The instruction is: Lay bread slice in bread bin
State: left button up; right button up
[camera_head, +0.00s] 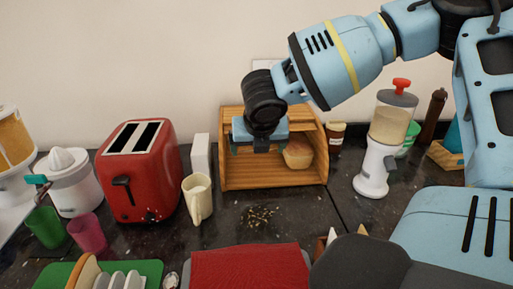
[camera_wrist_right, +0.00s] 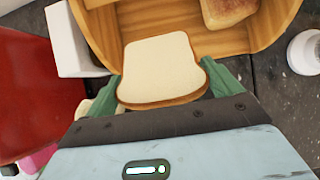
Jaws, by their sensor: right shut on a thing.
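The wooden bread bin (camera_head: 274,181) stands open against the back wall; its pale wooden floor and curved side also show in the right wrist view (camera_wrist_right: 268,32). My right gripper (camera_head: 262,149) reaches down at the bin's front opening. In the right wrist view its green fingers (camera_wrist_right: 160,88) are shut on the bread slice (camera_wrist_right: 158,66), white with a brown crust, one finger at each side. The slice overlaps the bin's floor there; I cannot tell whether it touches. In the head view the slice is hidden behind the gripper. My left gripper is not in view.
A brown bread piece (camera_head: 298,155) sits in the bin's right half. A red toaster (camera_head: 142,170), a white box (camera_head: 201,153) and a cream mug (camera_head: 197,199) stand left of the bin. A dispenser (camera_head: 374,165) stands right. Crumbs (camera_head: 260,217) lie on the counter in front.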

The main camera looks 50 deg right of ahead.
jog(key=shift+b+x, duration=0.75)
jog(key=shift+x, duration=0.85)
jog(key=shift+w+d+f+b, duration=0.9)
jog(key=shift+w+f+b, duration=0.15)
jog(key=shift+w, duration=0.1)
jog(key=shift+w+d+f+b, duration=0.4)
jog(key=shift+w+d+f, duration=0.25)
jog(key=shift+f, duration=0.15)
jog(key=shift+w+d+f+b, duration=0.35)
jog(key=shift+w+d+f, duration=0.15)
jog(key=shift+w+f, duration=0.25)
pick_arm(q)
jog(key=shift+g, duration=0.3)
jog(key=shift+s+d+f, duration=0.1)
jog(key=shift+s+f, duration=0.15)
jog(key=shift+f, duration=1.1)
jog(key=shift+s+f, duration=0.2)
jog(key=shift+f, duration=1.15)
pick_arm(e)
jog(key=shift+w+d+f, duration=0.25)
jog(key=shift+w+f, duration=0.05)
jog(key=shift+f, duration=0.1)
jog(key=o, duration=0.7)
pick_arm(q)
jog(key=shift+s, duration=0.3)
